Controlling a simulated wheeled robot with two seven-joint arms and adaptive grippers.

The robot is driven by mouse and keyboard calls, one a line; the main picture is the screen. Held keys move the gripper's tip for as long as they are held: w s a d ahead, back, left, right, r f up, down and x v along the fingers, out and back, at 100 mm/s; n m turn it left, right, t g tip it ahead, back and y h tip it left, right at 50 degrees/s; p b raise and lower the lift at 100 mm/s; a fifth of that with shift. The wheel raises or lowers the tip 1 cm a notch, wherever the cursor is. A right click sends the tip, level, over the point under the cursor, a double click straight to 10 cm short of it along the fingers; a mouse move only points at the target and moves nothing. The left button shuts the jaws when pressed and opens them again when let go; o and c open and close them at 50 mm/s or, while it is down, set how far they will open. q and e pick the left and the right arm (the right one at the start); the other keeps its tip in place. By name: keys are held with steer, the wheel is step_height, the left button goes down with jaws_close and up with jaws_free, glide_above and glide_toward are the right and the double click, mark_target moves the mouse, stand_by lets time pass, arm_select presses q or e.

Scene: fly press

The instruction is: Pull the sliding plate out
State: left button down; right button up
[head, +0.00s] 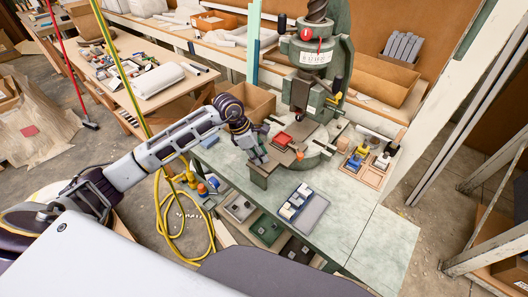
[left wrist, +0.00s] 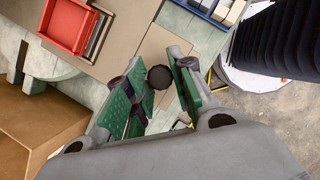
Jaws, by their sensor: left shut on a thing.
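The green fly press (head: 318,75) stands at the back of the pale green bench. The brownish sliding plate (head: 283,156) lies on its bed and sticks out to the left of the press. A red square nest (head: 284,138) sits on it and also shows in the left wrist view (left wrist: 70,24). In the left wrist view the plate (left wrist: 122,48) has a round black knob (left wrist: 160,78) at its near end. My left gripper (head: 258,157) is shut on this knob, with its green-padded fingers (left wrist: 160,92) on either side. My right gripper is in neither view.
A grey tray with white blocks (head: 302,206) lies on the bench's front part. A wooden tray with small tools (head: 369,164) is right of the press. A cardboard box (head: 253,102) stands behind my left gripper. The bench's front right (head: 372,225) is clear.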

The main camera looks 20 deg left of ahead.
arm_select(q)
steer(key=shift+s+a+b, duration=0.15)
steer(key=shift+s+a, duration=0.1)
steer(key=shift+s, duration=0.5)
steer(key=shift+s+a+b, duration=0.2)
steer(key=shift+s+a, duration=0.1)
steer(key=shift+s, duration=0.45)
steer(key=shift+s+a+b, duration=0.15)
steer(key=shift+s+a, duration=0.1)
steer(key=shift+s, duration=0.5)
steer(key=c, duration=1.2)
jaws_free()
steer(key=shift+c, duration=0.2)
steer(key=shift+a+r, duration=0.1)
steer(key=v, duration=1.1)
steer(key=shift+s+r, duration=0.15)
steer(key=shift+r, duration=0.2)
steer(key=shift+a, duration=0.15)
